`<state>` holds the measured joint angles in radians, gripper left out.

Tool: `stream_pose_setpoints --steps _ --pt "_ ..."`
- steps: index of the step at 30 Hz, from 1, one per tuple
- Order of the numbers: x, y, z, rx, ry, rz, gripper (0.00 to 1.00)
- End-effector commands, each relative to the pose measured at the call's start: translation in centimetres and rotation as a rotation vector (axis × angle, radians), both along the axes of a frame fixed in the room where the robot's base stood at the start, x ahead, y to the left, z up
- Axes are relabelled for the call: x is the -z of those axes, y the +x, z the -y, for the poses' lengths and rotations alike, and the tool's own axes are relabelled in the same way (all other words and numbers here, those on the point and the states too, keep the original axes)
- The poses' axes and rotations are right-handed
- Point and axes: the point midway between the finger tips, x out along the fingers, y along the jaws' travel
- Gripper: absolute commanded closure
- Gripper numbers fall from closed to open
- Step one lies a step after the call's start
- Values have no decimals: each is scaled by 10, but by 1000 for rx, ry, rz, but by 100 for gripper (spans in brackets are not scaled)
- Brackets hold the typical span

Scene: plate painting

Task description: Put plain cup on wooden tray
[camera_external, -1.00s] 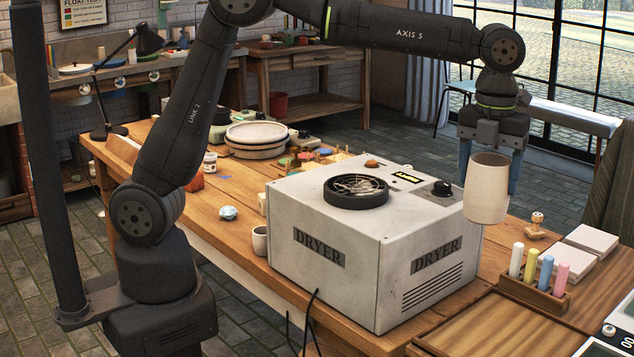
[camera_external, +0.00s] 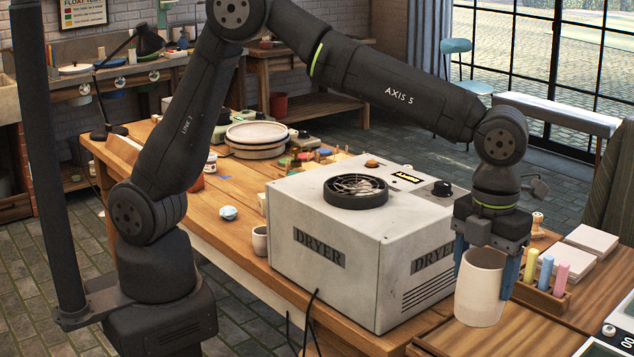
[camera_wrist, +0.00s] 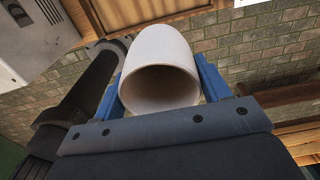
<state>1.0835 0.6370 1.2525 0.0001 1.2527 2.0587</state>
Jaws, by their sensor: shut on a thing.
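The plain cup (camera_external: 479,289) is cream-white and upright. My gripper (camera_external: 488,270) is shut on it, with one blue finger on each side. In the wrist view the cup (camera_wrist: 160,68) shows its open mouth between the blue fingers of my gripper (camera_wrist: 168,88). The wooden tray (camera_external: 500,338) lies at the lower right of the external view, with a dark rim. The cup is in front of the tray's far left part; I cannot tell whether its base touches the tray.
The grey dryer box (camera_external: 345,258) stands just left of the cup. A wooden holder (camera_external: 540,297) with coloured sticks is close on the right, and white tiles (camera_external: 585,243) lie behind it. A small cup (camera_external: 260,240) stands left of the dryer. The tray's middle looks bare.

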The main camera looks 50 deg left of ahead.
Motion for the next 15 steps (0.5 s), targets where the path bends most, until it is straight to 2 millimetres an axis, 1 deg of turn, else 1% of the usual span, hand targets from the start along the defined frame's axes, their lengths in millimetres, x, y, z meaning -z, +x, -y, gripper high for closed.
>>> stream_pose_setpoints --steps 2,5,8,15 --pt "10 1 0 -1 0 0 62" --pt "21 11 -1 -2 0 0 62" --pt "33 30 -5 -5 1 -1 62" --pt "65 85 -12 -4 0 0 62"
